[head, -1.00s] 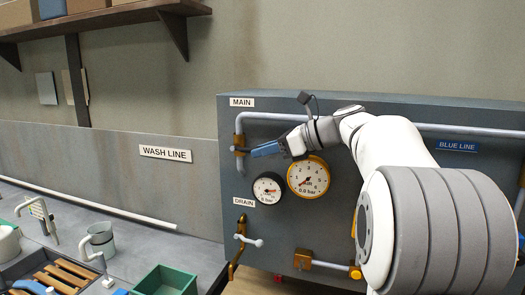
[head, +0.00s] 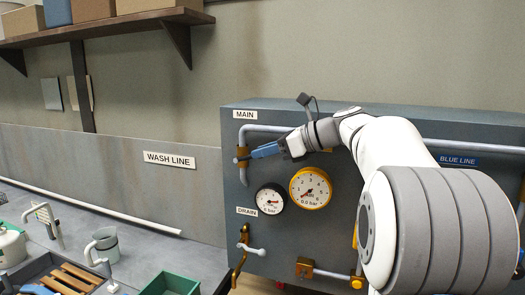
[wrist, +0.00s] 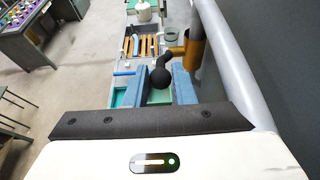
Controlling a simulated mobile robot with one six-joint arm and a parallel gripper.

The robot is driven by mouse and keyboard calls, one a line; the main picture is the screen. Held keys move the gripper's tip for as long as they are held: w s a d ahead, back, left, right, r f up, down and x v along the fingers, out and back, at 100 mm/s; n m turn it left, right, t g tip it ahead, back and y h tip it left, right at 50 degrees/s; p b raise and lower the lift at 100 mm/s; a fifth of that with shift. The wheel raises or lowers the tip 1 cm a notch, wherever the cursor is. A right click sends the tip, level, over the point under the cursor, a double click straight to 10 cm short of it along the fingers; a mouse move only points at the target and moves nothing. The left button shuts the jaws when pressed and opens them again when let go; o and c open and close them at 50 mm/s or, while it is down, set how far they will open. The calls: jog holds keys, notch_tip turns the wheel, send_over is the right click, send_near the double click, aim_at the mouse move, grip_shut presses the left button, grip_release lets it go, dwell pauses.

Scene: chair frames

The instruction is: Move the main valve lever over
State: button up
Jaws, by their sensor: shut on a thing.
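The main valve (head: 242,157) is a brass body on the grey pipe below the MAIN label. Its lever shows in the wrist view as a dark stem ending in a round black knob (wrist: 160,77), beside the brass valve (wrist: 194,45). My gripper (head: 262,151) is at the valve, coming from the right, its blue fingers closed around the lever end. In the wrist view the knob sits between the two blue fingers of my gripper (wrist: 160,85). In the head view the fingers hide most of the lever.
Two gauges, a small one (head: 270,200) and a yellow-rimmed one (head: 311,188), sit below my gripper. A counter (head: 125,265) with a green bin (head: 170,283) lies to the left.

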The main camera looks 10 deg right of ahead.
jog(key=shift+w+a+r+p, duration=0.1)
jog(key=shift+a+r+p, duration=0.05)
jog(key=shift+r+p, duration=0.15)
jog(key=shift+w+a+r+p, duration=0.1)
jog(key=shift+r+p, duration=0.05)
jog(key=shift+r, duration=0.25)
jog(key=shift+w+a+r+p, duration=0.15)
jog(key=shift+a+r+p, duration=0.15)
jog(key=shift+r+p, duration=0.2)
jog(key=shift+w+a+r+p, duration=0.15)
jog(key=shift+a+r+p, duration=0.1)
jog(key=shift+r+p, duration=0.25)
jog(key=shift+w+f, duration=0.1)
jog(key=shift+f, duration=0.05)
jog(key=shift+c, duration=0.2)
jog(key=shift+a, duration=0.15)
jog(key=shift+w+a+r, duration=0.25)
jog(key=shift+a+r, duration=0.1)
jog(key=shift+r, duration=0.05)
grip_shut()
jog(key=shift+w+a+r, duration=0.15)
jog(key=shift+w+a, duration=0.15)
jog(key=shift+w, duration=0.05)
jog(key=shift+s+r, duration=0.1)
